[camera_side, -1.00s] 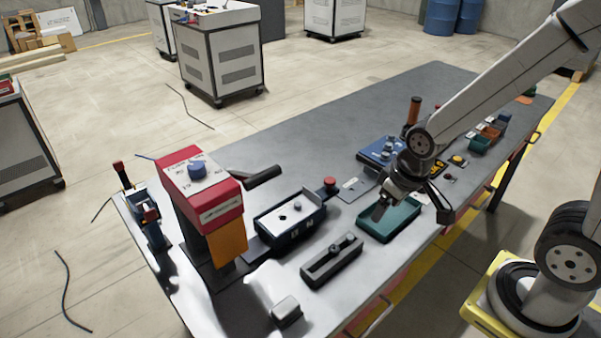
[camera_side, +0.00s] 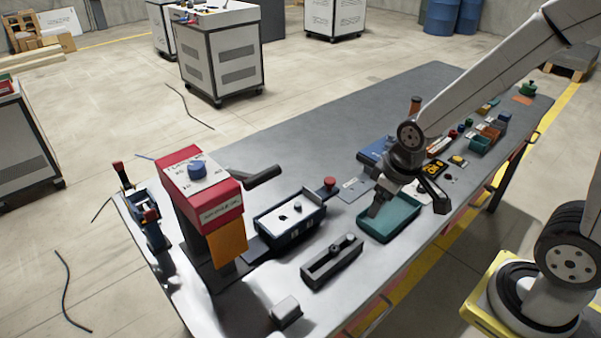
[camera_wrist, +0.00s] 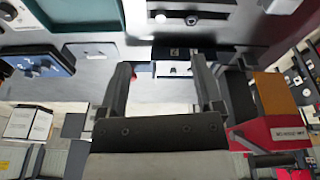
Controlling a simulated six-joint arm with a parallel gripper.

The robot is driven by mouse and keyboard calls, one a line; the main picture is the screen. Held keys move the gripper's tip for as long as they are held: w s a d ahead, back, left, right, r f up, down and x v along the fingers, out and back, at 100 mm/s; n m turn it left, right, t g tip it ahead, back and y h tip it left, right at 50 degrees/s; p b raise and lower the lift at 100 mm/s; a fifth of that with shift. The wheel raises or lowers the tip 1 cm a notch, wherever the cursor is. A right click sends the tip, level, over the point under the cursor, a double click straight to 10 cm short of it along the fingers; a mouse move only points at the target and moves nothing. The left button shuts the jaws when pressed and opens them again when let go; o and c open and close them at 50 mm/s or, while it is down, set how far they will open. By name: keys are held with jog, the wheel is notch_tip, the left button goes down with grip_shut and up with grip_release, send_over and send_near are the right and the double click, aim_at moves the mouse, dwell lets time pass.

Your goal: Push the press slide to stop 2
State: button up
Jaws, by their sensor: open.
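A blue-framed slide unit (camera_side: 290,217) with a white top and a small knob stands on a dark rail beside the red press (camera_side: 205,190). I take it for the press slide. Marks on its front are too small to read as stop numbers. It shows in the wrist view (camera_wrist: 172,66), beyond and between the fingers. My gripper (camera_side: 376,210) is open and empty, above the left part of the teal tray (camera_side: 405,222), to the right of the slide unit and apart from it. The open fingers also show in the wrist view (camera_wrist: 163,78).
A dark slotted block (camera_side: 332,262) with a knob lies in front of the slide unit. A black lever (camera_side: 262,176) sticks out from the press. A red button (camera_side: 330,184) and a grey plate (camera_side: 354,190) lie behind. A small grey block (camera_side: 286,311) stands at the front.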

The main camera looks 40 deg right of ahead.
jog(key=w+d+n+g, duration=0.1)
jog(key=w+d+n, duration=0.2)
jog(key=w+n, duration=0.8)
jog(key=n+g, duration=0.1)
jog(key=n, duration=1.1)
send_near(330, 179)
jog(key=shift+s+a+f, duration=0.35)
jog(key=shift+s+a, duration=0.1)
jog(key=shift+s, duration=0.05)
jog(key=shift+w+d+f+n+g, duration=0.15)
jog(key=shift+w+d+n, duration=0.15)
jog(key=shift+n, duration=0.3)
jog(key=shift+w+d+f+n+g, duration=0.15)
jog(key=shift+w+n, duration=0.25)
jog(key=shift+n, duration=0.2)
jog(key=shift+f, duration=0.1)
jog(key=shift+f, duration=3.8)
grip_shut()
